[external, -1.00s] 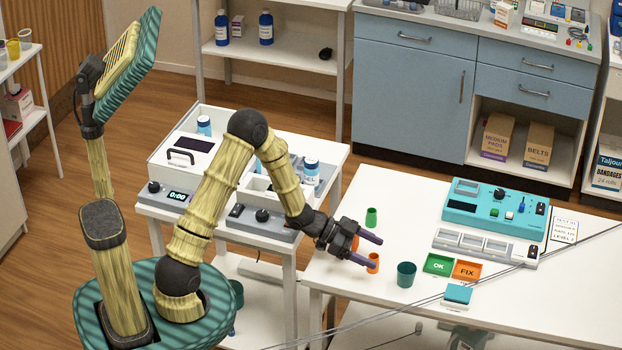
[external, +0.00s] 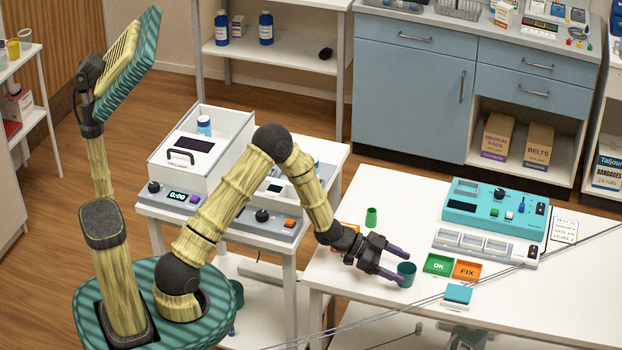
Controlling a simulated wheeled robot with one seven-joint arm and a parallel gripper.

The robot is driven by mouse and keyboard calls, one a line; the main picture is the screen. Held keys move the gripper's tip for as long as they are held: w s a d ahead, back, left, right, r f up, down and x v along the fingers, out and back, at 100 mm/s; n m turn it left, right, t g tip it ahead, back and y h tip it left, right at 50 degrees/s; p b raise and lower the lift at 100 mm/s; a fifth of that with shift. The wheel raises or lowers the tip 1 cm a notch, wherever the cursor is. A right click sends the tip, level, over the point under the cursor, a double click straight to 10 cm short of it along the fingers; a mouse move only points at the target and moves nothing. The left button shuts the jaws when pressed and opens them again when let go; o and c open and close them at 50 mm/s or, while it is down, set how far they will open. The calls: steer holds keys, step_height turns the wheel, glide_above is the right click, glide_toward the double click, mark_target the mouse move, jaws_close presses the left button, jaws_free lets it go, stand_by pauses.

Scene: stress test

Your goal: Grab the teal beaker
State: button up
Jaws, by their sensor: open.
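The teal beaker (external: 407,275) stands upright on the white table (external: 350,312), left of the green OK tray. My gripper (external: 401,267) is open, with its two purple fingers pointing right toward the beaker. One fingertip shows at the beaker's far side and the other at its near left side. I cannot tell whether either finger touches it.
A small green cup (external: 371,217) stands behind my gripper. An orange thing (external: 347,228) is mostly hidden by my arm. The green OK tray (external: 438,264), orange FIX tray (external: 467,270) and a teal box (external: 458,294) lie right of the beaker. A teal device (external: 495,208) stands behind them.

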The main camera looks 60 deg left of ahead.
mark_target(407, 269)
steer(key=shift+x, duration=1.6)
steer(key=shift+s, duration=0.1)
steer(key=c, duration=1)
steer(key=shift+r, duration=0.15)
step_height(407, 269, up, 10)
steer(key=shift+f+p, duration=0.15)
steer(key=shift+p, duration=0.25)
